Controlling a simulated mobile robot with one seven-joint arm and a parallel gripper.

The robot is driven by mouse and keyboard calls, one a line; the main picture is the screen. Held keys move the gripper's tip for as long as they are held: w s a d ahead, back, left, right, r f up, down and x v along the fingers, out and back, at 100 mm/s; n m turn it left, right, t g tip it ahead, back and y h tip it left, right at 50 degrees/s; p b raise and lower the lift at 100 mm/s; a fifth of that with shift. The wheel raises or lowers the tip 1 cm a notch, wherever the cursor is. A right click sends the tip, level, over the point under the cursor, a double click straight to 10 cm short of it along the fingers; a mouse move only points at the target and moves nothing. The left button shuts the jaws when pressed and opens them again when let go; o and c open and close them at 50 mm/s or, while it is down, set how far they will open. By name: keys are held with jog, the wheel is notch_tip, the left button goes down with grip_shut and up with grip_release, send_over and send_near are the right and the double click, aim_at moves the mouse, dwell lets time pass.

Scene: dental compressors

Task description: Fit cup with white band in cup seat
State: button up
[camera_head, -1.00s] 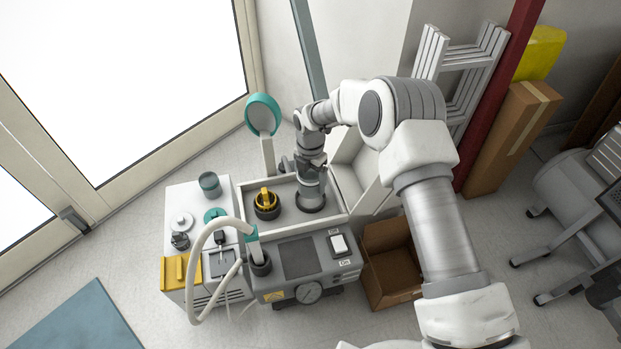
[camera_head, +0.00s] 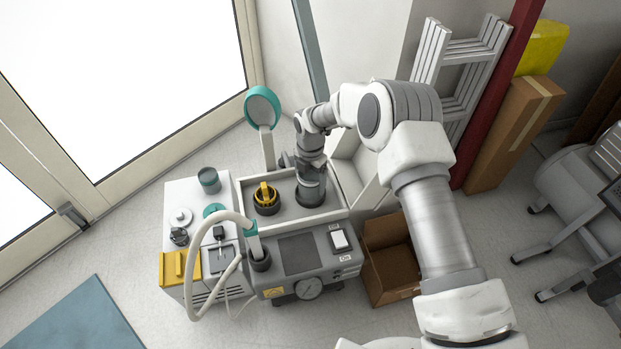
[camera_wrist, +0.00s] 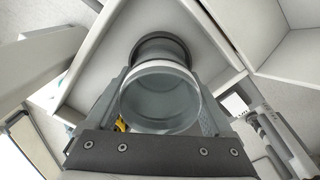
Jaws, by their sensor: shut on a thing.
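My gripper (camera_head: 311,170) points down into the right part of the open-topped box on the compressor. In the wrist view my gripper (camera_wrist: 164,103) has a finger on each side of a clear grey cup (camera_wrist: 160,105) with a pale band at its rim, and is shut on it. The cup seat (camera_wrist: 158,46), a dark round ring on the box floor, shows just beyond the cup. The cup overlaps the ring in this view, so I cannot tell how deep it sits. In the head view the cup (camera_head: 310,193) is mostly under my gripper.
A yellow-handled part (camera_head: 266,195) sits in a dark ring to the left in the box. A grey-teal cup (camera_head: 209,180) stands on the white cabinet at left. A pale hose (camera_head: 196,262) arches in front. A teal-rimmed round mirror (camera_head: 262,107) stands behind the box.

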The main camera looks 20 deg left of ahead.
jog(key=shift+f, duration=1.3)
jog(key=o, duration=1.1)
jog(key=shift+f, duration=0.1)
jog(key=shift+d, duration=0.15)
jog(key=shift+f, duration=0.1)
jog(key=shift+s, duration=0.1)
jog(key=r+p, duration=0.6)
jog(key=r, duration=1.2)
jog(key=shift+a+r, duration=0.1)
jog(key=shift+a, duration=0.1)
